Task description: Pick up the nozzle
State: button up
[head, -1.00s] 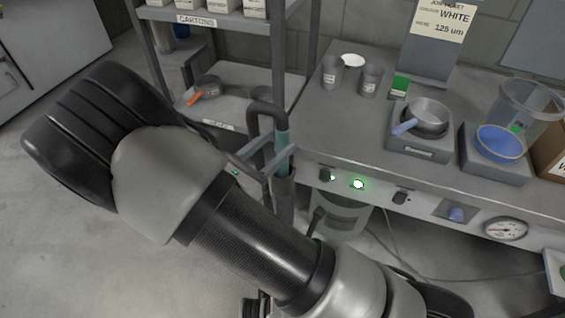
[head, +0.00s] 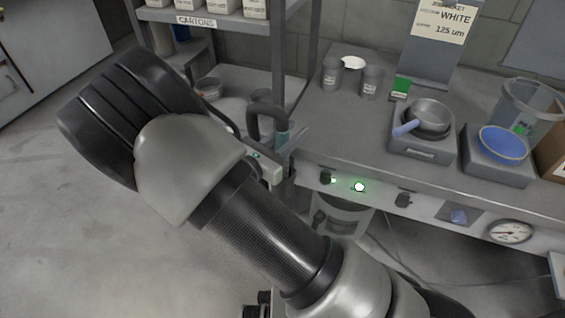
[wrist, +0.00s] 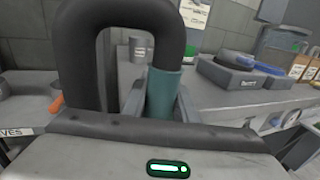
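The nozzle has a teal grip (head: 282,128) with a thick black hose arching from its top. It stands upright by the bench's left end, in front of the shelf rack. In the wrist view the teal grip (wrist: 164,92) is large and central, with the black hose looping up to the left. My gripper (head: 286,146) is at the teal grip, its pale fingers on either side of it. The fingers look open, and I see no clear contact. The lower part of the nozzle is hidden behind my gripper.
The grey bench (head: 345,125) on the right holds cups, a pan on a scale (head: 422,148), and a blue-rimmed sieve (head: 503,143). The shelf rack (head: 278,60) stands close behind the nozzle. A bucket (head: 340,218) is below the bench. Open floor lies left.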

grip_shut()
notch_tip(320, 180, up, 28)
jog(key=p, duration=1.4)
jog(key=shift+p, duration=0.35)
